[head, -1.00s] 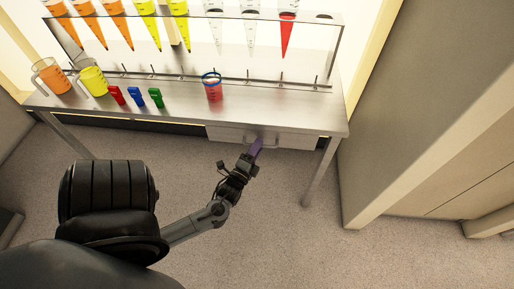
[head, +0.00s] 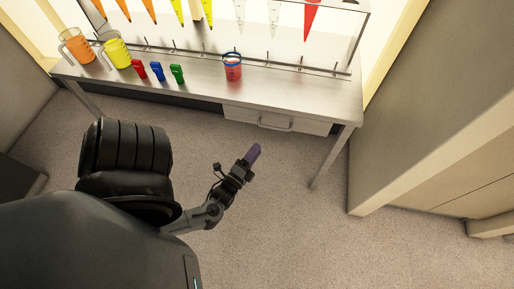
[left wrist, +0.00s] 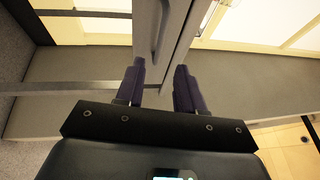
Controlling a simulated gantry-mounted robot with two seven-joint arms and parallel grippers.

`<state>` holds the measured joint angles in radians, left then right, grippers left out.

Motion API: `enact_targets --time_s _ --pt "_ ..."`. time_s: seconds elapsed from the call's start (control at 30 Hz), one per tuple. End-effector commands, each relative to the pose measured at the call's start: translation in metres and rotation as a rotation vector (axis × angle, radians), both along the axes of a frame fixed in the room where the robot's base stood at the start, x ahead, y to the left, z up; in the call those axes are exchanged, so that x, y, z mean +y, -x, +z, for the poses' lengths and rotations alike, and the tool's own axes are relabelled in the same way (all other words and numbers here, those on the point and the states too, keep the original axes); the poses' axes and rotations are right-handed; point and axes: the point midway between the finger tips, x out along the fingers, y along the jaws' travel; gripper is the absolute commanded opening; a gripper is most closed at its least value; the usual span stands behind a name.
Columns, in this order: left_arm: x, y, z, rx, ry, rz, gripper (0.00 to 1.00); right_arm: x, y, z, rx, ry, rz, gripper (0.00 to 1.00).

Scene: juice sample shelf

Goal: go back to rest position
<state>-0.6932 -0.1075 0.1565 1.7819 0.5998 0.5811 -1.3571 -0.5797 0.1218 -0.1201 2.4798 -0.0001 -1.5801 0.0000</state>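My left gripper (head: 252,153) hangs over the open floor in front of the metal table, apart from its drawer (head: 277,121). In the left wrist view its two purple fingers (left wrist: 160,88) stand apart with nothing held between them. A grey edge and bar of furniture show beyond the fingertips. My right gripper is in neither current view.
The table (head: 315,103) bears an orange jug (head: 77,47), a yellow jug (head: 118,53), red (head: 139,70), blue (head: 157,71) and green (head: 177,73) clips, and a red-filled beaker (head: 233,70). Coloured cones hang above. A beige cabinet (head: 415,120) stands right. Floor below the gripper is clear.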

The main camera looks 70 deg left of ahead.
Motion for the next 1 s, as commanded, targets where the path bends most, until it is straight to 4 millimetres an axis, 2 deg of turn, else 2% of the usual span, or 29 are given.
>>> enact_targets --time_s 0.33,0.47,0.57,0.77,0.9,1.0 --pt "0.0 0.0 0.0 0.0 0.0 0.0 0.37 0.001 0.0 0.0 0.0 -0.005 -0.004 1.0" --pt "0.0 -0.002 0.01 -0.004 -0.001 -0.001 0.37 0.001 0.0 0.009 0.001 -0.005 -0.004 1.0" --pt "0.001 -0.009 0.03 -0.014 -0.008 -0.012 0.37 0.001 0.0 0.025 0.002 -0.005 -0.004 1.0" --pt "-0.014 -0.045 0.108 -0.102 -0.007 -0.093 0.37 0.001 0.0 0.065 0.0 -0.004 -0.003 1.0" --pt "-0.039 -0.091 0.168 -0.119 0.169 -0.21 0.37 0.001 0.0 0.1 0.0 -0.002 -0.001 1.0" --pt "-0.064 -0.119 0.192 -0.091 0.371 -0.297 0.37 0.0 0.0 0.117 -0.002 0.0 0.0 1.0"
